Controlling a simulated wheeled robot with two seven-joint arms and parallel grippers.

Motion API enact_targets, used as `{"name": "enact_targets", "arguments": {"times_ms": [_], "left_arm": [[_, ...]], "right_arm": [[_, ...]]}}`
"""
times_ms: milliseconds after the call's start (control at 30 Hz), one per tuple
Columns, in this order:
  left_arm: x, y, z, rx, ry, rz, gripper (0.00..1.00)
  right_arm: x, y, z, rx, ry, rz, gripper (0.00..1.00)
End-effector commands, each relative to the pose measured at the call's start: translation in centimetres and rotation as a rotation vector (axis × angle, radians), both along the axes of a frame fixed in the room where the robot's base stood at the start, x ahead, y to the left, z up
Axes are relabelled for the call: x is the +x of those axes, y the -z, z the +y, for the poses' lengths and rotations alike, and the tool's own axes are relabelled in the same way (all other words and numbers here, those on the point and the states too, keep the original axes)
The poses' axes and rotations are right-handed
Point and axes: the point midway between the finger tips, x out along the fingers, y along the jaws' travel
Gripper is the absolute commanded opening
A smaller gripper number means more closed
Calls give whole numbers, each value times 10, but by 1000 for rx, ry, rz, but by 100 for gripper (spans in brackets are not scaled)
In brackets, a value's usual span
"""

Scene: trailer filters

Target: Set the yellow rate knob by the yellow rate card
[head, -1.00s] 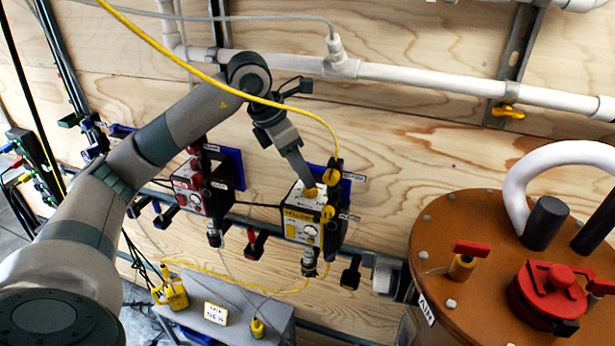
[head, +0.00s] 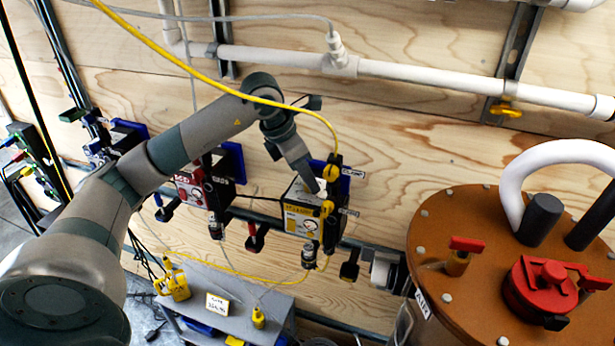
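The yellow-labelled pump box (head: 301,222) hangs on the rail at the wall, with a yellow label and a small round dial on its front. My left gripper (head: 312,184) points down at the top of this box, where the yellow rate knob is. The knob is hidden behind the fingers, so I cannot see its setting or whether the fingers grip it. A small white card with a yellow border (head: 217,303) stands on the grey shelf below; its print is too small to read surely. My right gripper is out of view.
A red-labelled box (head: 190,190) hangs to the left. A yellow bottle (head: 176,285) and a small yellow plug (head: 258,318) are on the grey shelf (head: 240,277). A yellow hose (head: 220,86) crosses before my arm. A brown-lidded tank (head: 470,215) stands at right.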

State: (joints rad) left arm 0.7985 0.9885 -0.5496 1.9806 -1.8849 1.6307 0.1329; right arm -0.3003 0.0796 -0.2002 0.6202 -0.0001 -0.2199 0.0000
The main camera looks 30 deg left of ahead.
Motion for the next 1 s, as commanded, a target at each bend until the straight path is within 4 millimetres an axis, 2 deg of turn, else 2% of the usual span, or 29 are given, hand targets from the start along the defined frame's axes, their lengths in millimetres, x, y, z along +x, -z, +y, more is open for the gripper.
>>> {"name": "enact_targets", "arguments": {"times_ms": [733,1000], "left_arm": [[0,0,1,1,18,-1,4],[1,1,1,1,68,-3,4]], "right_arm": [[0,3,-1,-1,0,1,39],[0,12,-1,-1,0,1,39]]}}
